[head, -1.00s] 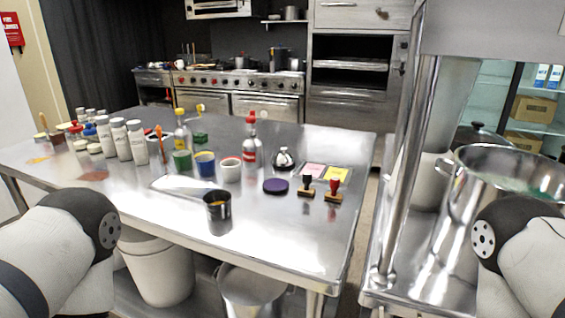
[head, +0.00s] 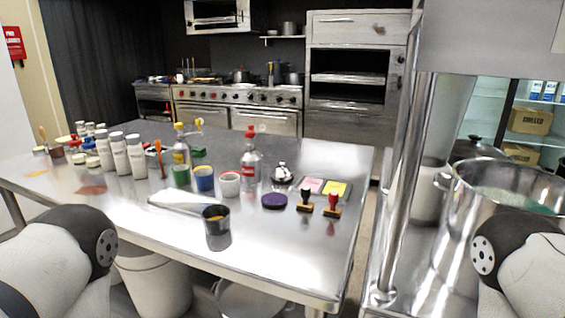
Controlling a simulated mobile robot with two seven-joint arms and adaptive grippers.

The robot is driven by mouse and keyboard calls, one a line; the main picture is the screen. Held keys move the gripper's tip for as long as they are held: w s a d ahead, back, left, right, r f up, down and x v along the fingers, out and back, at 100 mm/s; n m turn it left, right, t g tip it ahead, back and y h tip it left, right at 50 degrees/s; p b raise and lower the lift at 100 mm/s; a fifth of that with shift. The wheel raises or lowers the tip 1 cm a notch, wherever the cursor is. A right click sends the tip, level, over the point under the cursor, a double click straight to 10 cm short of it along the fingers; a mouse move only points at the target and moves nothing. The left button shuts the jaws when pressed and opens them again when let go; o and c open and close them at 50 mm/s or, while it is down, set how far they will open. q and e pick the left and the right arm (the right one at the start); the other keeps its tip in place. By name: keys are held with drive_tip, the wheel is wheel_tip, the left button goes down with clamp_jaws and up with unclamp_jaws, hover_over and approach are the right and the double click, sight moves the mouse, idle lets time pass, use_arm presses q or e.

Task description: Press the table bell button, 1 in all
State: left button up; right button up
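The table bell (head: 281,174) is a small silver dome with a dark base. It stands on the steel table (head: 270,262), right of a clear bottle with a red cap (head: 250,160) and behind a dark purple round pad (head: 274,200). Its button is too small to make out clearly. Parts of both my arms show at the lower left and lower right edges, well apart from the bell. Neither of my grippers is in the picture.
Two stamps (head: 333,204) and pink and yellow pads (head: 335,188) lie right of the bell. Paint pots (head: 204,179), a dark cup (head: 216,222) and several white bottles (head: 137,157) stand to the left. A steel post (head: 408,180) and a large pot (head: 500,195) are at right.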

use_arm(q)
clamp_jaws()
idle(1.1)
